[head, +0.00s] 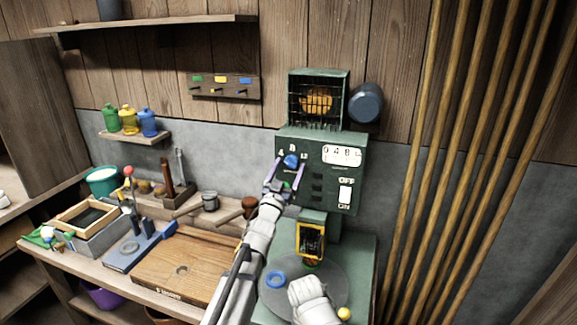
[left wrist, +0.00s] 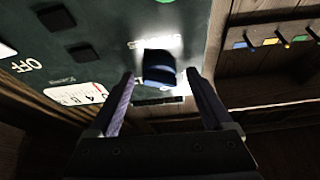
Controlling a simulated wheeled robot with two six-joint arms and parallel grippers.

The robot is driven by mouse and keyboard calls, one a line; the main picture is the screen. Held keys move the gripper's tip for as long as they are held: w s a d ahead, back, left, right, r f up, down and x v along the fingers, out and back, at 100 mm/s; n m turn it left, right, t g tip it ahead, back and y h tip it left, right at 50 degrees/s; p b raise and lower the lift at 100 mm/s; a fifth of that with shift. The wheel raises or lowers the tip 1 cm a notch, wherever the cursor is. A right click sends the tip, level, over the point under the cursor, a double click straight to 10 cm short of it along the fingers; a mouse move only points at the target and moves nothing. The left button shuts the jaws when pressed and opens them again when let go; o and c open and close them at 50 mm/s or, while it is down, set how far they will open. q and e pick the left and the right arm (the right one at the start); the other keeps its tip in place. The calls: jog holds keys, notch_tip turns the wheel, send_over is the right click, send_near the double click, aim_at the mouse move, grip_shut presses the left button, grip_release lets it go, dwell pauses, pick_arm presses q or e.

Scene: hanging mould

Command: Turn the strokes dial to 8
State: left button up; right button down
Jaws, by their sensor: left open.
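The strokes dial (head: 291,161) is a small blue knob on the upper left of the dark green machine panel (head: 318,150), with small white marks around it. I cannot read its setting for certain. My left gripper (head: 287,168) is open, its two purple fingers pointing at the panel, one on each side of the dial. In the left wrist view the blue dial (left wrist: 159,68) sits between the fingertips, with a gap on each side, so the fingers look apart from it. My right gripper does not show.
A wooden board (head: 180,268) lies left; poles (head: 450,150) stand right.

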pick_arm(q)
grip_shut()
dwell(0.7)
